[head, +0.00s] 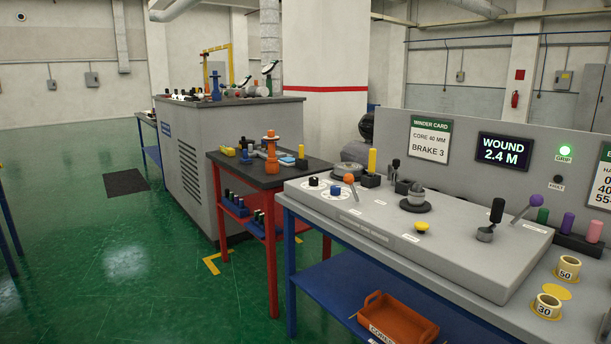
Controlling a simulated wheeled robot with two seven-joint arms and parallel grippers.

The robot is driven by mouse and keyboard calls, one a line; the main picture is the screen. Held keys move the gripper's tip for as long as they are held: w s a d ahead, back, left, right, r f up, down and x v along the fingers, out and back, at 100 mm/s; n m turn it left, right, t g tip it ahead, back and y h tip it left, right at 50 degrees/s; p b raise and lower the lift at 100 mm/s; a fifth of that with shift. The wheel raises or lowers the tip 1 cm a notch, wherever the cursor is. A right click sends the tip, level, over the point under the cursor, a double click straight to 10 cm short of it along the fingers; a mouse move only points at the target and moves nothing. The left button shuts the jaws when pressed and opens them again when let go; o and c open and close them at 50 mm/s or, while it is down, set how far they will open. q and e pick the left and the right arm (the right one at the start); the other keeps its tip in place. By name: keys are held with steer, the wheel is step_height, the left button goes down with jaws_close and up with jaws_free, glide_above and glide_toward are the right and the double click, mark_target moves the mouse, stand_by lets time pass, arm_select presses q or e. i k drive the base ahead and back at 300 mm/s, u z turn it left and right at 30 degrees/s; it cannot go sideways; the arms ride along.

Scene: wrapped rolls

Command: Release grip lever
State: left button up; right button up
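The grey console (390,225) has several levers, and their small labels are too small to read, so I cannot tell which one is the grip lever. A lever with a black handle (497,211) stands nearly upright at the console's right. Beside it a lever with a purple ball (536,201) leans up to the right. A lever with an orange ball (349,178) is at the left, by the round dials. The green lamp marked GRIP (566,150) is lit on the back panel. The display (503,152) reads "WOUND 2.4 M". Neither of my grippers shows.
Cores marked 50 (568,268) and 30 (547,306) stand at the bench's right end. A yellow mushroom button (422,227) is on the console front. An orange bin (398,319) is on the blue lower shelf. A red cart (273,225) stands left; green floor is open beyond.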

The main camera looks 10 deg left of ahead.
mark_target(349, 178)
steer(key=u, duration=0.15)
steer(key=i, duration=0.5)
steer(key=u, duration=0.5)
steer(key=k, duration=1.25)
steer(key=z, duration=0.55)
steer(key=i, duration=1.9)
steer(key=u, duration=0.85)
